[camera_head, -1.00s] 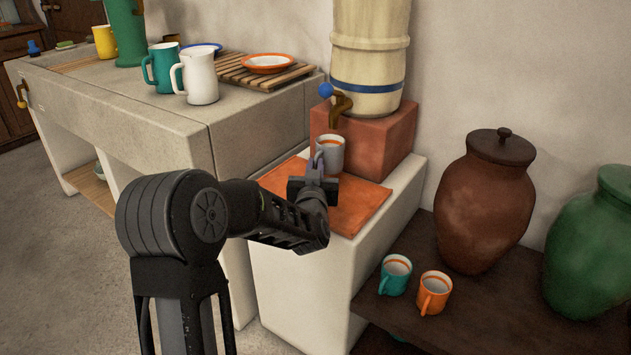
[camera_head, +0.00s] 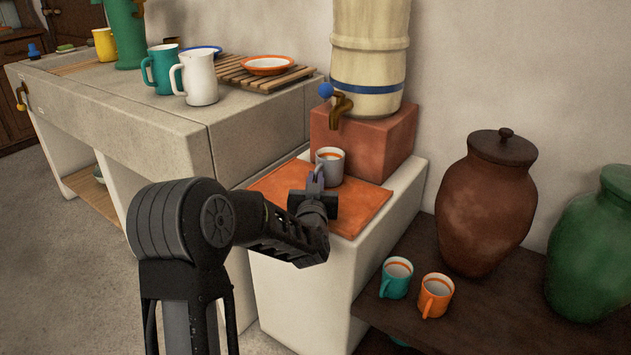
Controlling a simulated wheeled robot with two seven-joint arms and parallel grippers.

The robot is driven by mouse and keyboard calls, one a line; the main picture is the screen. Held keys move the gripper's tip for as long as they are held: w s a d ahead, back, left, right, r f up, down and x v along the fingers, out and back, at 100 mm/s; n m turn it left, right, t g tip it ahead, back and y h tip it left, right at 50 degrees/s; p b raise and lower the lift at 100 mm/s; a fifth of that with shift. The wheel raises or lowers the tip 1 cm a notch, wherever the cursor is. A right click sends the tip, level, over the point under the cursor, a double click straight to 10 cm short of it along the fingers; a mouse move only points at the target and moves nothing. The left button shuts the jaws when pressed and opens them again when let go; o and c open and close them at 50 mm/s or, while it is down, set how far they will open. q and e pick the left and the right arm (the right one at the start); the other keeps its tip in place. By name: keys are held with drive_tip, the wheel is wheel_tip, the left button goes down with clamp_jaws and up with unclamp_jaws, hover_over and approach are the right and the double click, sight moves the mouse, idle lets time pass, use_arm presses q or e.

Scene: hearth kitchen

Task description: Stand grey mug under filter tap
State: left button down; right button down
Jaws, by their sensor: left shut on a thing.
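The grey mug (camera_head: 331,167) is upright with an orange band inside its rim. It is over the orange tile (camera_head: 271,184), in front of the red block; I cannot tell whether its base touches the tile. My left gripper (camera_head: 316,182) is shut on the mug's handle from the near side. The filter (camera_head: 368,60) is a cream barrel with a blue band. Its brass tap (camera_head: 341,104), with a blue knob, sticks out above the mug. The gripper hides part of the mug's lower front. My right gripper is not in view.
The barrel stands on a red block (camera_head: 377,150) on a white ledge. At left, a stone counter (camera_head: 110,113) holds a teal mug (camera_head: 161,69), a white jug (camera_head: 198,78) and a slatted rack. A dark shelf at right holds two mugs and two jars.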

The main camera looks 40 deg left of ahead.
use_arm(q)
drive_tip(key=c, duration=1.5)
unclamp_jaws()
drive_tip(key=shift+f, duration=0.1)
drive_tip(key=p+v, duration=0.2)
drive_tip(key=v, duration=1)
